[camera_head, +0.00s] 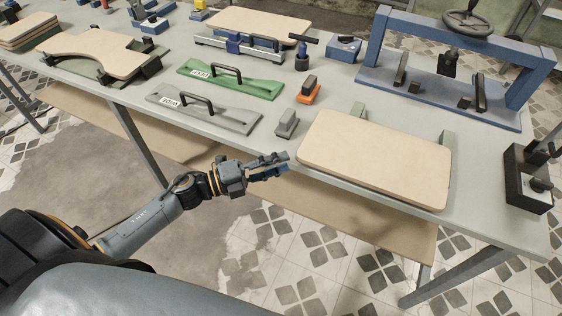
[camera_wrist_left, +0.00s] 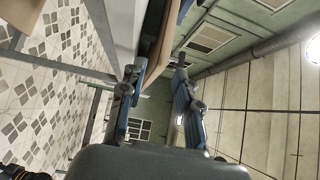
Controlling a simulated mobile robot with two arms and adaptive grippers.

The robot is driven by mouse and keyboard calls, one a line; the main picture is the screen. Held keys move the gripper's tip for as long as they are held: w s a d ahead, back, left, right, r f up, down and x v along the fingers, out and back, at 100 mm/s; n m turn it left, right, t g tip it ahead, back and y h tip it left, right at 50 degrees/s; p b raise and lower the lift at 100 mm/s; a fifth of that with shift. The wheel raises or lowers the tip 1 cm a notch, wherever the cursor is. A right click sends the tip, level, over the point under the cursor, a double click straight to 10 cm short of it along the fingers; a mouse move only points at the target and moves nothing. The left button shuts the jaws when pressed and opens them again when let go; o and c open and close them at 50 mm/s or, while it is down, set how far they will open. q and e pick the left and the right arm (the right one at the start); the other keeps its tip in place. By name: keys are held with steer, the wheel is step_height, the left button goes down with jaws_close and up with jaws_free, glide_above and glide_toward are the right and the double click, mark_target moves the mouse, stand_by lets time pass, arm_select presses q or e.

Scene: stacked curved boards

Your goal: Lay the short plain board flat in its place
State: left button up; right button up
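A plain light-wood board (camera_head: 375,158) with rounded corners lies flat at the front right of the table, over the edge of a fixture. Another plain board (camera_head: 258,23) lies at the back. I cannot tell from size alone which is the short one. My left gripper (camera_head: 284,163) is in front of the table's front edge, left of the front board and apart from it. In the left wrist view its two fingers (camera_wrist_left: 157,72) are apart with nothing between them. A wooden board edge (camera_wrist_left: 160,45) shows beyond them. My right gripper is not in view.
A green template (camera_head: 230,80) and a grey template (camera_head: 203,109) with handles lie left of the board. Small grey (camera_head: 287,124) and orange (camera_head: 308,95) blocks stand beside it. A blue press frame (camera_head: 450,60) stands behind. A notched board (camera_head: 93,50) lies at left.

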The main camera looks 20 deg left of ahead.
arm_select(q)
steer(key=shift+o, duration=0.2)
steer(key=o, duration=0.5)
steer(key=shift+f, duration=0.1)
steer(key=v, duration=1.2)
